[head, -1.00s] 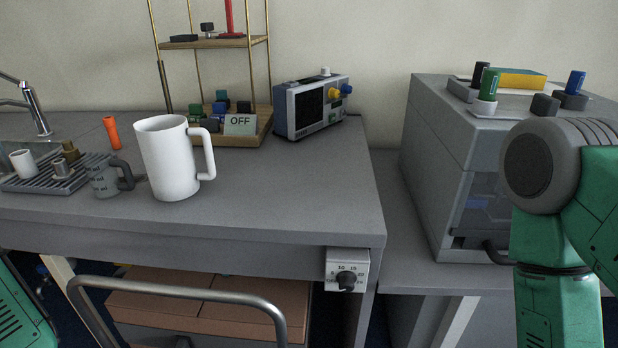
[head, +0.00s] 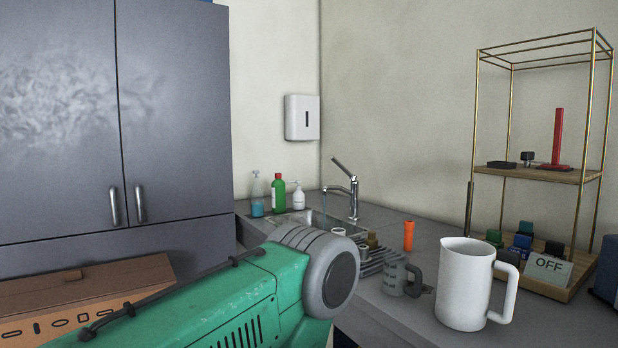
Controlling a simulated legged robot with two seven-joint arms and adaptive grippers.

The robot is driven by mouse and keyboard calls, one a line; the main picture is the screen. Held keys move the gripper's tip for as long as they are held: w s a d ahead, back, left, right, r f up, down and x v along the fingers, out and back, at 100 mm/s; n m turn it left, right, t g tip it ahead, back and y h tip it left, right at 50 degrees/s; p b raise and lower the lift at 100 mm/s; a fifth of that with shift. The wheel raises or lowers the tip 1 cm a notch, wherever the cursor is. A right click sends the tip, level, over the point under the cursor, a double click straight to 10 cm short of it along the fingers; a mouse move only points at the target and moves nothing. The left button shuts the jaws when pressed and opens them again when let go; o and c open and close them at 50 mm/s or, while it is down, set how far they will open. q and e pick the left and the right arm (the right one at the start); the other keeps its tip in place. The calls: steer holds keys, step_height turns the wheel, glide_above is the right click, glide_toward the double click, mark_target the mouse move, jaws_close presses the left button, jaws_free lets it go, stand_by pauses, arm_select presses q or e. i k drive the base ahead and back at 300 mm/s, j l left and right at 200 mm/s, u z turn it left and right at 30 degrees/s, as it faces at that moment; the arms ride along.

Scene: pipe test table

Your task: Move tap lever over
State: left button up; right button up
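The tap (head: 353,200) stands upright at the back corner of the counter, by the sink. Its lever (head: 342,167) is on top and slants up to the left. A thin bluish stream of water (head: 324,207) seems to fall from the spout into the sink (head: 350,222). My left arm, green with a grey joint, reaches in from the lower left and hides part of the sink and counter. Neither gripper shows in the head view.
A white pitcher (head: 464,284), a grey mug (head: 399,279), an orange cylinder (head: 408,235) and a drying rack (head: 375,262) stand right of the sink. A wire shelf (head: 538,175) is at right, a grey cabinet (head: 60,120) at left.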

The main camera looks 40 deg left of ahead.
mark_target(351, 176)
steer(key=u, duration=1)
steer(key=i+j+z, duration=0.15)
steer(key=z, duration=0.25)
steer(key=i+j+z, duration=0.15)
steer(key=z, duration=0.25)
steer(key=j+z, duration=0.45)
steer(key=i+l, duration=0.05)
steer(key=l, duration=0.05)
